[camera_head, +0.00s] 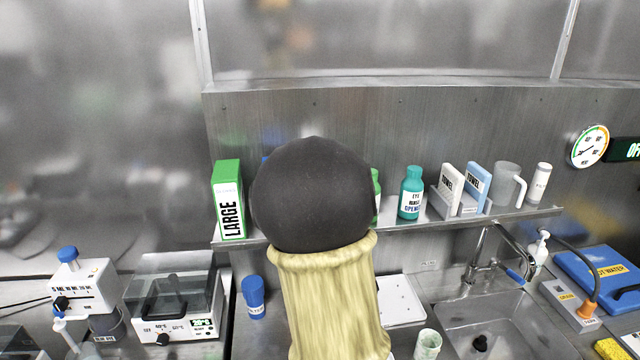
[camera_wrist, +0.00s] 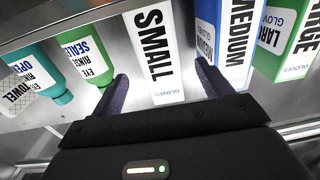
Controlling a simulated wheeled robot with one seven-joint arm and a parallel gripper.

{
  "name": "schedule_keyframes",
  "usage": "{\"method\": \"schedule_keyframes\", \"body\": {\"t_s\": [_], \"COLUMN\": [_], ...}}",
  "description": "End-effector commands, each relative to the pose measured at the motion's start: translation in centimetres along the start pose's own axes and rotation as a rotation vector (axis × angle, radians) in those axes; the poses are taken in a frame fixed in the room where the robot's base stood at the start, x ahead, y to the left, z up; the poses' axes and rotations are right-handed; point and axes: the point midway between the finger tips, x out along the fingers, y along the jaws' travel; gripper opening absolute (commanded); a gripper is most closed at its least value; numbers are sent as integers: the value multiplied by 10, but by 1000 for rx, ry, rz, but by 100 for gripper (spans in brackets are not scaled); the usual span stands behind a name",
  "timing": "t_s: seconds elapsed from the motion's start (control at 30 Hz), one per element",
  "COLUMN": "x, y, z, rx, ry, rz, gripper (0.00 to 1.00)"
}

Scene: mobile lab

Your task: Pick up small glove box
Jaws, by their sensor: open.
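The small glove box, white with black SMALL lettering, stands on the metal shelf and shows in the wrist view (camera_wrist: 154,45). My gripper (camera_wrist: 162,80) is open, with one dark finger on each side of the box's lower part in that view. I cannot tell whether either finger touches it. In the head view my arm, with its black rounded part and pale yellow sleeve, hides the small box and my gripper's fingers.
The blue-and-white medium glove box (camera_wrist: 226,40) stands close beside the small box. The green large box (camera_head: 229,200) is at the shelf's left end. Eye rinse bottles (camera_wrist: 82,55) stand on the other side. Towel boxes (camera_head: 449,190) are farther right, above the sink (camera_head: 510,325).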

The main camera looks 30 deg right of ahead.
Motion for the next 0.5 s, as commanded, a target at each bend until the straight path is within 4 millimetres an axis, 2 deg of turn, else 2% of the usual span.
{"method": "schedule_keyframes", "body": {"t_s": [0.33, 0.5], "x": [6, 16], "y": [2, 2], "z": [-1, -3], "rx": [5, 4], "ry": [-9, -7], "rz": [-4, -4], "gripper": [78, 78]}}
